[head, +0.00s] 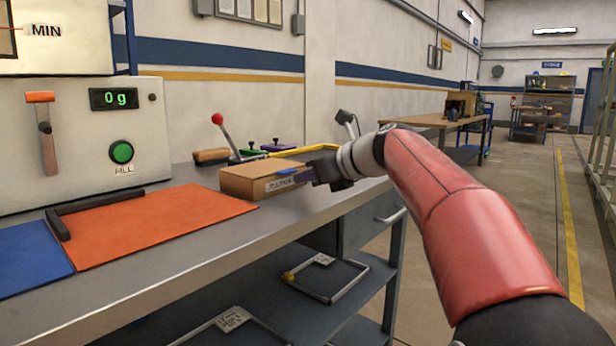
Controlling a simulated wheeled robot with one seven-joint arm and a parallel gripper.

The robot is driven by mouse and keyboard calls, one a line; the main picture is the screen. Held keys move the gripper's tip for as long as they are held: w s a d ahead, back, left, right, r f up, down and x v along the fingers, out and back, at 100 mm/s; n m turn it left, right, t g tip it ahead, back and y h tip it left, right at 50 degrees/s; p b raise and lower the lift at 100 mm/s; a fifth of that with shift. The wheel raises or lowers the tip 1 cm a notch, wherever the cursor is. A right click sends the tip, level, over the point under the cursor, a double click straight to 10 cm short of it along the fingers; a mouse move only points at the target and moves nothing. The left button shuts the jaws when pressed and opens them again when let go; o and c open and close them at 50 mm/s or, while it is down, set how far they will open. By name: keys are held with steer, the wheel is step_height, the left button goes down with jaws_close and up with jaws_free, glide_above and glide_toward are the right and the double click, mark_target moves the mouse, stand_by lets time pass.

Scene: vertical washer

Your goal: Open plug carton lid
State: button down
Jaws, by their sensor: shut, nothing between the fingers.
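The plug carton (262,178) is a small brown cardboard box on the metal bench, right of the orange mat. My gripper (308,175) comes in from the right, level with the carton's right end. Its dark fingers are shut and empty, with the tips close by the blue tab. I cannot tell whether they touch it. My gripper and wrist hide the carton's right end.
A red-knobbed lever (217,119), a wooden-handled tool (211,156) and a yellow bar (300,150) are behind the carton. At left stand a white machine with a green button (121,152) and the orange mat (150,222) with a black bar. The bench front strip is clear.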

mark_target(283, 178)
steer(key=shift+p+x, duration=0.95)
steer(key=shift+x, duration=1.1)
steer(key=shift+d+r+p, duration=0.1)
steer(key=shift+r+p, duration=0.2)
steer(key=shift+s+d+r+p, duration=0.1)
steer(key=shift+r+p, duration=0.2)
steer(key=shift+p, duration=0.1)
steer(key=shift+r, duration=0.15)
